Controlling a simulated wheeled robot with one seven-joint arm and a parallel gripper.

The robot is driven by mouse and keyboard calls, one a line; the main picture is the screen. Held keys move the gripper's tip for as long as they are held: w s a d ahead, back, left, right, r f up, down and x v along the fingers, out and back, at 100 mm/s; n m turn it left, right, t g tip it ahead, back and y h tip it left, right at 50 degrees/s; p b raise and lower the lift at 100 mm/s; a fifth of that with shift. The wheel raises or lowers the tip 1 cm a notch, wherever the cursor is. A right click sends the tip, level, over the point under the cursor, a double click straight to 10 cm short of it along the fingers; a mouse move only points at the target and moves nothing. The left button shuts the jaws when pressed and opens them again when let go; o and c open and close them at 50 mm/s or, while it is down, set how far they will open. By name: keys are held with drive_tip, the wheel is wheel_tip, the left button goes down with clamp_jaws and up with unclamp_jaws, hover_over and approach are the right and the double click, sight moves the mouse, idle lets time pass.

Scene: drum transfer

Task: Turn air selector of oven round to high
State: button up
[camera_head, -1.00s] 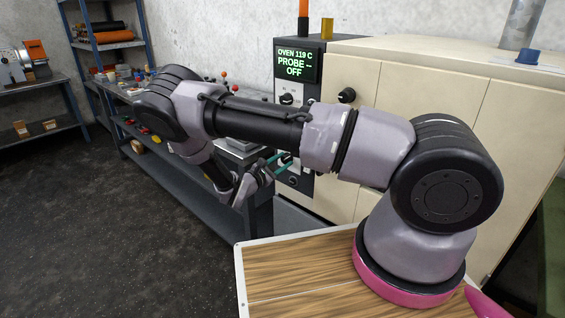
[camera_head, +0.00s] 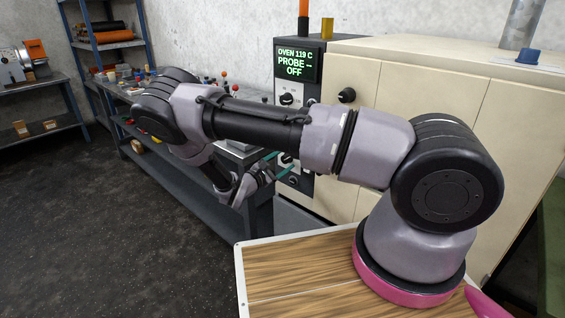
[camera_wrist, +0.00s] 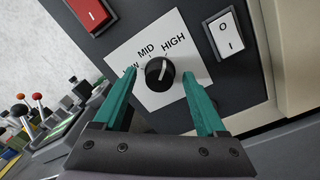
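The air selector is a black round knob (camera_wrist: 158,73) on a white plate (camera_wrist: 125,58) marked LOW, MID and HIGH. It is on the oven's dark control panel (camera_wrist: 188,25). In the wrist view its pale pointer line is tilted up, roughly between MID and HIGH. My gripper (camera_wrist: 159,76) has two teal fingers, spread apart on either side of the knob with a gap to each. The LOW label is partly hidden by the left finger. In the head view my gripper (camera_head: 276,165) is at the lower part of the panel.
A red rocker switch (camera_wrist: 92,12) and a white I/O switch (camera_wrist: 226,35) flank the plate. The oven display (camera_head: 296,63) reads OVEN 119 C, PROBE -- OFF. A grey bench (camera_head: 235,160) with small items stands left of the oven.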

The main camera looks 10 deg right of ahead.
drive_tip(key=v, duration=1)
drive_tip(key=shift+s+a, duration=0.3)
drive_tip(key=s+d+r+m+g+y, duration=0.25)
drive_tip(key=d+r+m+g, duration=0.2)
drive_tip(key=r, duration=0.25)
drive_tip(key=s+d+r+m+g+y, duration=0.25)
drive_tip(key=r+m, duration=0.25)
drive_tip(key=r, duration=0.3)
drive_tip(key=s+d+r+m+g+y, duration=0.25)
drive_tip(key=d+r+m+g, duration=0.2)
drive_tip(key=r, duration=0.25)
drive_tip(key=s+d+r+m+t+y, duration=0.1)
drive_tip(key=s+r+m+t+y, duration=0.3)
drive_tip(key=s+r, duration=0.3)
drive_tip(key=s+d+r+m+t+y, duration=0.2)
drive_tip(key=s+r, duration=0.6)
drive_tip(key=r, duration=0.6)
drive_tip(key=m+t+y, duration=0.1)
drive_tip(key=m+y, duration=0.1)
drive_tip(key=y, duration=0.1)
drive_tip(key=shift+s+r+t, duration=0.25)
drive_tip(key=shift+t, duration=0.1)
drive_tip(key=shift+w, duration=0.1)
